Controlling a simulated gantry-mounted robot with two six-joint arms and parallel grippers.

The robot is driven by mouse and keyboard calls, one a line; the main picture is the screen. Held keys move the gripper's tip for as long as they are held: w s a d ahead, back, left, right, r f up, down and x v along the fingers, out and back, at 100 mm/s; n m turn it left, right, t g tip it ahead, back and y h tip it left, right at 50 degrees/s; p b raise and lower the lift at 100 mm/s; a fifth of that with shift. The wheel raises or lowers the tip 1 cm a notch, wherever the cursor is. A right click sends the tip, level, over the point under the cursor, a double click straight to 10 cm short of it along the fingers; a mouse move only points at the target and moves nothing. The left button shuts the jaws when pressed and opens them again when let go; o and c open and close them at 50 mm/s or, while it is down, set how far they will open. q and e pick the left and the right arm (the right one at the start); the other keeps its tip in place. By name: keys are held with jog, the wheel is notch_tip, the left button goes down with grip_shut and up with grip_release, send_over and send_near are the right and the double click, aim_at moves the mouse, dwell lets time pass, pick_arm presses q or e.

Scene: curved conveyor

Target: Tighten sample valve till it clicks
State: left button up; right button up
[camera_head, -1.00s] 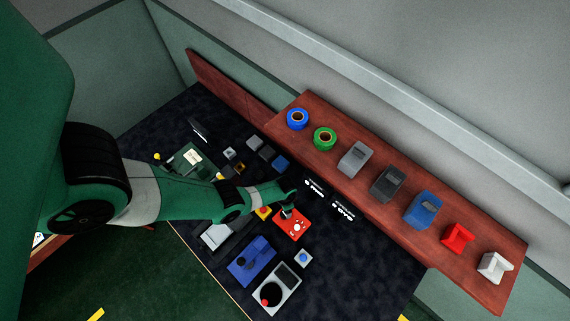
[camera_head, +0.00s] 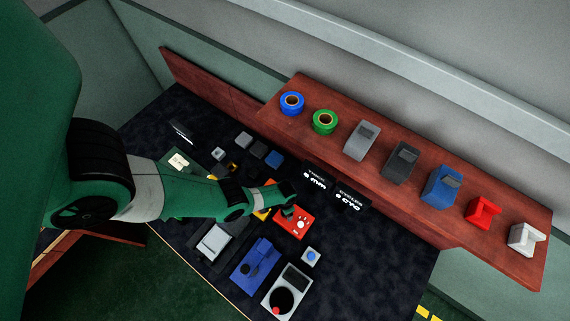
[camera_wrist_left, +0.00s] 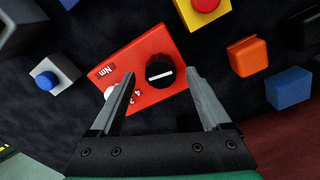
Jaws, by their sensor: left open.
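A red box (camera_head: 296,223) stands on the dark bench mat under the end of my left arm. In the left wrist view the red box (camera_wrist_left: 145,65) carries white "Nm" lettering, numbers and a round black knob (camera_wrist_left: 161,71) with a white line. My left gripper (camera_wrist_left: 160,76) is open, its two grey fingers on either side of the knob in the picture. I cannot tell whether the fingertips are at the knob's height or above it. My left gripper (camera_head: 288,207) partly covers the red box in the head view. No label marks a sample valve. My right gripper is not in view.
Close by are a blue box (camera_head: 255,259), a grey unit with a black dial (camera_head: 271,304), a blue button box (camera_head: 311,256) and an orange block (camera_wrist_left: 248,56). Behind, black signs (camera_head: 349,195) stand before a wooden shelf (camera_head: 330,151) holding tape rolls and holders.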

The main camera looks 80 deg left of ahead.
pick_arm(q)
jog(key=shift+f+b, duration=0.3)
jog(key=shift+f, duration=0.5)
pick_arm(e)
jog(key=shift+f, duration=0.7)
pick_arm(q)
grip_shut()
jog(key=m, duration=0.4)
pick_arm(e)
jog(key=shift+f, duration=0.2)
pick_arm(q)
grip_release()
